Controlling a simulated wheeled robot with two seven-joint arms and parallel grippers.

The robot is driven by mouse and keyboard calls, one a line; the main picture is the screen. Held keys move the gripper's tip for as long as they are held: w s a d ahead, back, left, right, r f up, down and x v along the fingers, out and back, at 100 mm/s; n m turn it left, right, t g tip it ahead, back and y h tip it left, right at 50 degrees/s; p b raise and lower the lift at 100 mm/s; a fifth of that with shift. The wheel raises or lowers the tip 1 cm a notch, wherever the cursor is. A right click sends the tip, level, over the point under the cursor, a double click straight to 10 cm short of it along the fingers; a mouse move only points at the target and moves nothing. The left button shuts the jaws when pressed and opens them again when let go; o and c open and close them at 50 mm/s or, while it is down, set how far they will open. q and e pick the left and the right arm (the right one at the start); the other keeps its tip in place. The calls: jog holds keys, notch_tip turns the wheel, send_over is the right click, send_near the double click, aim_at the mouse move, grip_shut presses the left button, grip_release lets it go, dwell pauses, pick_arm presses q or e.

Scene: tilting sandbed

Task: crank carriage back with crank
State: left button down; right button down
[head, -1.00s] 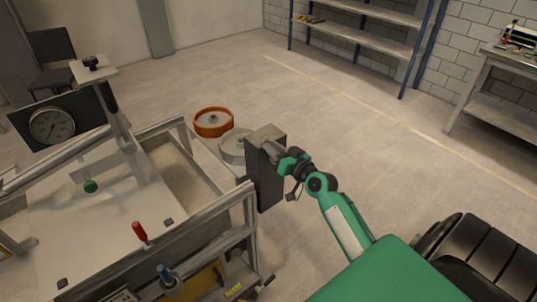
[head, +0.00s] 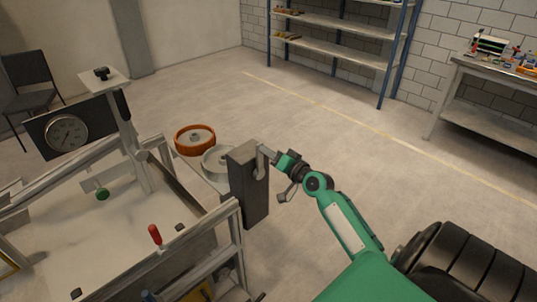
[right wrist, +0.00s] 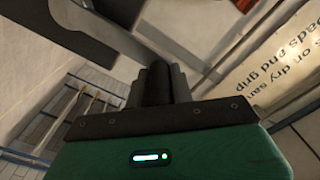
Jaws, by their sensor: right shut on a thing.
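The crank (head: 261,163) is a short grey arm on the side of a dark grey upright box (head: 250,200) at the bed's right end. My right gripper (head: 277,159) is shut on the crank's handle, beside the box's upper part. In the right wrist view, the gripper's fingers (right wrist: 160,84) close around a dark handle, and most of the grip is hidden. My left gripper is out of view.
The metal-framed sandbed (head: 222,213) fills the lower left, with a red-handled lever (head: 155,235) at its front.

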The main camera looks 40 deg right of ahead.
jog(key=shift+d+r, duration=0.1)
jog(key=shift+r, duration=0.1)
jog(key=c, duration=1.3)
grip_release()
jog(key=shift+c, duration=0.2)
jog(key=shift+o, duration=0.7)
jog(key=shift+f, duration=0.2)
jog(key=shift+s+f+b, duration=0.15)
jog(key=shift+s+b, duration=0.15)
jog(key=shift+s, duration=0.3)
jog(key=s+d+b, duration=0.1)
jog(key=s+b, duration=0.3)
jog(key=s, duration=0.8)
jog(key=shift+s, duration=0.25)
jog(key=shift+d, duration=0.1)
